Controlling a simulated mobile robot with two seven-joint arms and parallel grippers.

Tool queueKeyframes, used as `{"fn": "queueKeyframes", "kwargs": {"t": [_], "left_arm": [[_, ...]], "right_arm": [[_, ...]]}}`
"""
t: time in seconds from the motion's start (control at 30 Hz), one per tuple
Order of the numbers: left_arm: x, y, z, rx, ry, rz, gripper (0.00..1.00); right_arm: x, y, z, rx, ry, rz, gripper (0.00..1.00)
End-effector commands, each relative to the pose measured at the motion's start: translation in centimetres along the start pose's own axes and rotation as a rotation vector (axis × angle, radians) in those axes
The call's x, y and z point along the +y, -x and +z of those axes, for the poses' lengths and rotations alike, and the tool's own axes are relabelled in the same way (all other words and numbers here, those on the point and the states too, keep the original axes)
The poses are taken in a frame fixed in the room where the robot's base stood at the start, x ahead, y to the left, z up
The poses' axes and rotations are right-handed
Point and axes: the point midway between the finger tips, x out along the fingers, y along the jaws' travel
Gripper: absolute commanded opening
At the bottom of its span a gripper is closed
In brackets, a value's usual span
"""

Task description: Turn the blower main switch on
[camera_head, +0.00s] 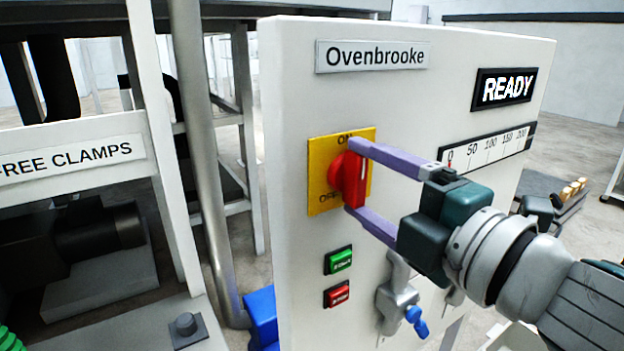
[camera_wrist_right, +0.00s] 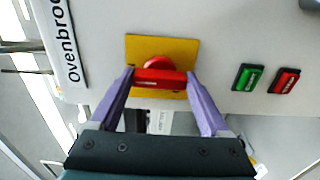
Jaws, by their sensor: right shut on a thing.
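The blower main switch is a red rotary knob (camera_head: 347,178) on a yellow plate (camera_head: 318,176) marked ON at the top and OFF lower down, on a pale panel. Its raised grip bar stands about upright in the head view. My right gripper (camera_head: 356,180) is shut on the knob, with one purple finger at the bar's upper end and the other at its lower end. The right wrist view also shows the red bar (camera_wrist_right: 160,78) between the two fingertips, in front of the yellow plate (camera_wrist_right: 183,50). My left gripper is not in view.
Below the knob are a green button (camera_head: 339,260) and a red button (camera_head: 337,295). A metal valve with a blue handle (camera_head: 417,321) is under my right gripper. A READY display (camera_head: 503,88) and a scale (camera_head: 486,149) are at the right. A grey pipe (camera_head: 203,160) runs left of the panel.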

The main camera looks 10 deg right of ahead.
Motion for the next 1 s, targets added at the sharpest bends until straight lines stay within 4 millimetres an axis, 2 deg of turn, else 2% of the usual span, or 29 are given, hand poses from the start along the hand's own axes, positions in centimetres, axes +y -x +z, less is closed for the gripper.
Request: {"fn": "queueKeyframes", "kwargs": {"t": [0.07, 0.1, 0.27, 0.53, 0.63, 1.0], "left_arm": [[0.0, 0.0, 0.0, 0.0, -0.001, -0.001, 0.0], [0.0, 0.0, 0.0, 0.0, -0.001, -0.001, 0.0], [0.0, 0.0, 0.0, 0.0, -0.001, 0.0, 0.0], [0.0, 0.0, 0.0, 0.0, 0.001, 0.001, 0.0], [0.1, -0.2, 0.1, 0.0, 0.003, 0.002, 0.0], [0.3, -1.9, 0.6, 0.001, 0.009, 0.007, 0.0]], "right_arm": [[0.1, 0.0, 0.0, 0.001, -0.008, 0.002, 0.24], [0.1, 0.0, 0.0, 0.001, -0.008, 0.002, 0.81], [0.1, 0.0, 0.0, 0.0, -0.006, 0.001, 0.99], [0.0, 0.1, 0.0, 0.0, -0.003, 0.0, 1.0], [-0.2, 0.8, 0.0, 0.0, -0.003, -0.001, 1.0], [-0.4, 7.2, -0.1, 0.001, -0.005, -0.003, 1.0]]}}
